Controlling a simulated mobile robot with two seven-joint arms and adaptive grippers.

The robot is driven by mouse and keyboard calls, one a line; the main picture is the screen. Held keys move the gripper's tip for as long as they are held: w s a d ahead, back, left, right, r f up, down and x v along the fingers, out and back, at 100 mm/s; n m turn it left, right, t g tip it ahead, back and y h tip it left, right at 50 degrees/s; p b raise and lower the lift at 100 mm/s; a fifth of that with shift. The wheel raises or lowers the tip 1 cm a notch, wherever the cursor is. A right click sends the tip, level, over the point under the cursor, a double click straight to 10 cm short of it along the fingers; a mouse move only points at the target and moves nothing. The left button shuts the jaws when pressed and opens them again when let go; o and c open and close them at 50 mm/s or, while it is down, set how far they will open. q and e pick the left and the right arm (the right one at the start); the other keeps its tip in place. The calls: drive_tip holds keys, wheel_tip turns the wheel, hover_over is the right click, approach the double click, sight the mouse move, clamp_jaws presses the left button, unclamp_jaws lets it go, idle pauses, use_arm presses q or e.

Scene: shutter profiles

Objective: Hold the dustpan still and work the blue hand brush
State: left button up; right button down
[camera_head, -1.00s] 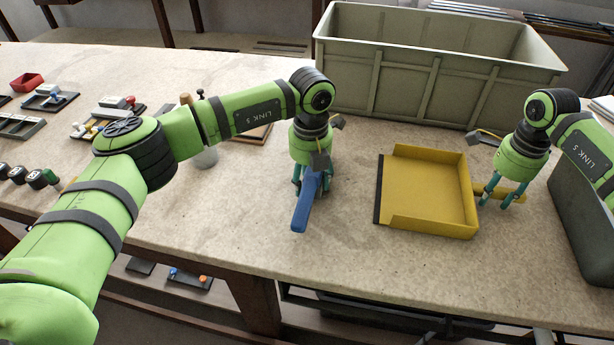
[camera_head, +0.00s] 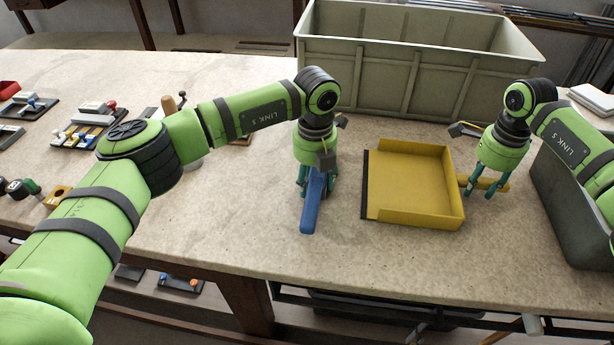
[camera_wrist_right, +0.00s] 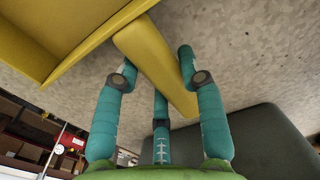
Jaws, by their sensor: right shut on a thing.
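The yellow dustpan (camera_head: 420,188) lies on the table right of centre, its dark front edge facing left. My right gripper (camera_head: 484,191) is shut on its handle, which points right; the right wrist view shows the handle (camera_wrist_right: 156,62) between my teal fingers (camera_wrist_right: 160,85). The blue hand brush (camera_head: 311,210) is left of the dustpan and apart from it. My left gripper (camera_head: 317,185) points down with its fingers closed around the upper part of the brush. Its bristles cannot be made out, and whether it touches the table is unclear.
A large grey-green crate (camera_head: 400,75) stands behind the dustpan, and a dark grey bin (camera_head: 565,215) is close beside my right arm. Several small fixtures (camera_head: 85,130) lie at the left. The table between brush and dustpan is clear.

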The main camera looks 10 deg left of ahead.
sight(344, 193)
use_arm(q)
drive_tip(key=shift+d, duration=0.6)
drive_tip(key=shift+d, duration=1.4)
drive_tip(key=shift+d, duration=0.15)
drive_tip(key=shift+d, duration=1.3)
drive_tip(key=shift+r, duration=3.05)
drive_tip(key=shift+a, duration=0.1)
